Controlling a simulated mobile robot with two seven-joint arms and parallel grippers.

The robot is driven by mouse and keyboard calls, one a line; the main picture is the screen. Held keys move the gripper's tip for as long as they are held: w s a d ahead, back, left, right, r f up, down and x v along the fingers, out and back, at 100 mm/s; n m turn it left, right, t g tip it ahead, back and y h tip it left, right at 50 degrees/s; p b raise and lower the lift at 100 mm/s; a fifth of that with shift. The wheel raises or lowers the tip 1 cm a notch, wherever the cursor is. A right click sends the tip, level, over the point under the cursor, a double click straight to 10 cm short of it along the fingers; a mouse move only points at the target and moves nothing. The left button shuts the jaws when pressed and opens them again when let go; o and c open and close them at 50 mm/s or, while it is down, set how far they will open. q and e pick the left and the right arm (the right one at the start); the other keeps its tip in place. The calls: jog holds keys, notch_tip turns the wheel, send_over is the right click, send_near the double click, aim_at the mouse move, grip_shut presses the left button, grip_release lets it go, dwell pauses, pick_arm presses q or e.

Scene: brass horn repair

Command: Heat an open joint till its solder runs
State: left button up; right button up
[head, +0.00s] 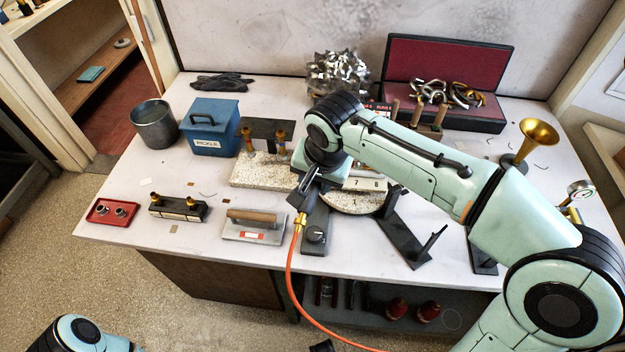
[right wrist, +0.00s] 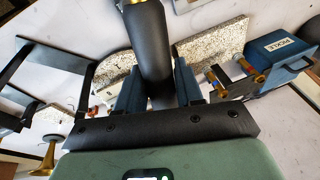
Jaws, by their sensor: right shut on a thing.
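My right gripper (head: 309,187) is shut on a black hand torch (head: 302,201), with an orange hose (head: 292,262) running down from its brass fitting. In the right wrist view the torch's thick black handle (right wrist: 155,55) sits between the blue fingers of the gripper (right wrist: 158,88). Speckled soldering boards (head: 262,176) lie left of the gripper. Brass pieces (head: 281,141) stand at the board's back, by a dark plate; the right wrist view shows brass pieces (right wrist: 256,73) too. A round numbered plate (head: 352,203) is partly hidden under my arm. I cannot make out a flame or any solder. My left gripper is out of view.
A blue pickle box (head: 208,128) and metal pot (head: 154,125) stand at the left. A trowel-like tool (head: 254,225), a black block with brass knobs (head: 178,208) and a red tray (head: 111,212) lie in front. A brass bell (head: 538,138) stands at the right.

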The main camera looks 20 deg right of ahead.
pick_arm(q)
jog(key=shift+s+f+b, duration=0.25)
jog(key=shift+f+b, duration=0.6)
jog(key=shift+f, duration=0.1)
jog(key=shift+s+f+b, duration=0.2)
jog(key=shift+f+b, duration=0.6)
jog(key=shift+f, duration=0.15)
pick_arm(e)
notch_tip(320, 180, down, 6)
jog(key=w+d, duration=0.2)
jog(key=shift+w+r, duration=0.1)
dwell(1.8)
jog(key=s+a+r+p, duration=0.1)
jog(key=r+p, duration=0.1)
jog(key=r, duration=0.1)
jog(key=s+a+r+p, duration=0.1)
jog(key=r+p, duration=0.1)
jog(key=r, duration=0.1)
jog(key=s+a+r+p, duration=0.1)
jog(key=r+p, duration=0.1)
jog(key=r, duration=0.2)
jog(key=shift+s+a+r, duration=0.1)
jog(key=shift+s+a, duration=0.25)
jog(key=shift+s, duration=0.05)
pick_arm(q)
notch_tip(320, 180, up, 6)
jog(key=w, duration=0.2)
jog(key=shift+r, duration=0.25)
pick_arm(e)
jog(key=shift+s, duration=0.1)
